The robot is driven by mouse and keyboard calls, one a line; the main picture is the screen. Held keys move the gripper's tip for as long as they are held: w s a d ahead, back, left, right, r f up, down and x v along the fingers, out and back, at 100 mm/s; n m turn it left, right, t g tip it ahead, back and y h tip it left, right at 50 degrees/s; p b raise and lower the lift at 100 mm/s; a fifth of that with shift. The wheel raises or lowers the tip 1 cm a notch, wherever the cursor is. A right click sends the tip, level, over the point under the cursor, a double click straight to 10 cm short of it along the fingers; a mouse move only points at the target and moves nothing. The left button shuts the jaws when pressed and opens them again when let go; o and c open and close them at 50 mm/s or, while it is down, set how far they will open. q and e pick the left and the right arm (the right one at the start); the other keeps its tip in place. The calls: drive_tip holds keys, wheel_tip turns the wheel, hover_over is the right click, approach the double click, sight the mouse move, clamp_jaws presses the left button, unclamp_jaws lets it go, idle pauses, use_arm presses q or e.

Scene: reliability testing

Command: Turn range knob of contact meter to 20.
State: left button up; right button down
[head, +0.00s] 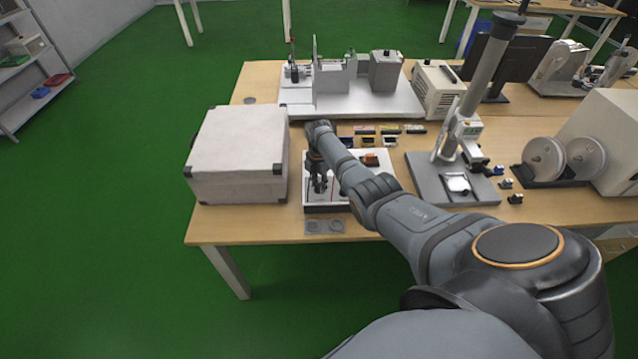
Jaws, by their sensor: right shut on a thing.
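The contact meter (331,208) looks like a low white box with a dark front edge, on the table between the white case and the test stand. My right arm reaches in from the lower right, and my right gripper (318,187) points down onto the meter's top, toward its left part. It is shut on what appears to be the range knob, which the fingers hide. The knob's pointer and the scale marks cannot be read. An orange-red part (370,160) shows on the meter's right side. My left gripper is not in view.
A large white case (238,155) stands close on the left of the meter. A test stand with a tall column (484,75) is on the right. Several small blocks (390,130) lie behind. A grey plate (324,227) lies in front, near the table (215,225) edge.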

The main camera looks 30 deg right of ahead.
drive_tip(key=shift+n, duration=0.6)
drive_tip(key=c, duration=1)
unclamp_jaws()
wheel_tip(320, 180, up, 12)
